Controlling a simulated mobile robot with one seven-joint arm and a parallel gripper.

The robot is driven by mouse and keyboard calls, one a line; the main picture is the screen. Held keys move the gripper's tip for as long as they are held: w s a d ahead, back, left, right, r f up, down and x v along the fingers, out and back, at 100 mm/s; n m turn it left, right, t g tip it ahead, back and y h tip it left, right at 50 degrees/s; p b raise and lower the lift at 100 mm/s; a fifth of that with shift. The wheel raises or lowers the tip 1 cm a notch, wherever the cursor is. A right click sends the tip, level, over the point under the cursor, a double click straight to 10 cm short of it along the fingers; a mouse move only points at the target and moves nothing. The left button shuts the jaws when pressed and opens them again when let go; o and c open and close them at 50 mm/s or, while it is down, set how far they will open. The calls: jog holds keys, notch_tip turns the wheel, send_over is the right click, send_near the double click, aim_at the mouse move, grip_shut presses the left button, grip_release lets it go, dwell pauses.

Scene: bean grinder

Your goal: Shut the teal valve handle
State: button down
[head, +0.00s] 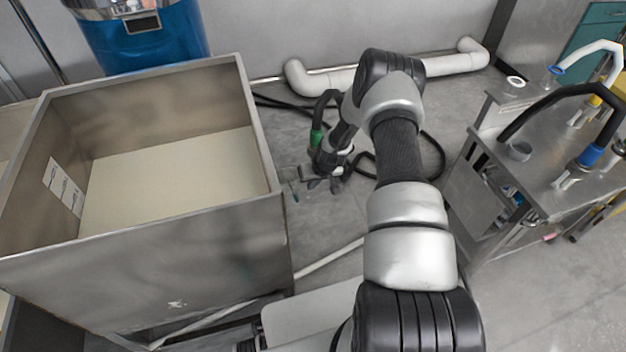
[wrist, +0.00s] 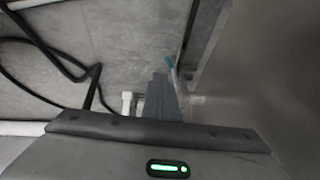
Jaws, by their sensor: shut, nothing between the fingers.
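The teal valve handle shows in the wrist view as a small teal tip (wrist: 169,63) on a thin lever, just beyond my gripper's fingers. Pale pipe fittings (wrist: 128,103) show on both sides of the fingers, and the fingers hide part of the valve. My gripper (wrist: 160,76) is shut and empty, pointing down close beside the lever. I cannot tell whether it touches the lever.
The open steel bin (head: 265,225) stands directly left of my gripper, its wall close. Black hose (head: 436,150) and a white pipe (head: 440,65) lie on the floor behind. A metal cart (head: 480,190) with hoses is at the right. Some bare floor lies between bin and cart.

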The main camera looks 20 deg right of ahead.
jog(key=t+y+b, duration=0.1)
jog(key=y+b, duration=0.2)
jog(key=b, duration=0.3)
send_near(296, 198)
jog(key=w+d+f, duration=0.2)
jog(key=d+f, duration=0.2)
jog(key=f, duration=0.1)
jog(key=shift+m, duration=0.3)
jog(key=shift+w+a+f+b, duration=0.1)
jog(key=shift+w+a+f, duration=0.1)
jog(key=shift+a, duration=0.55)
jog(key=shift+w+a+f+b, duration=0.15)
jog(key=shift+w+a, duration=0.1)
jog(key=shift+a, duration=0.45)
jog(key=shift+w+a+f+b, duration=0.1)
jog(key=shift+w+a+f, duration=0.1)
jog(key=shift+a, duration=0.55)
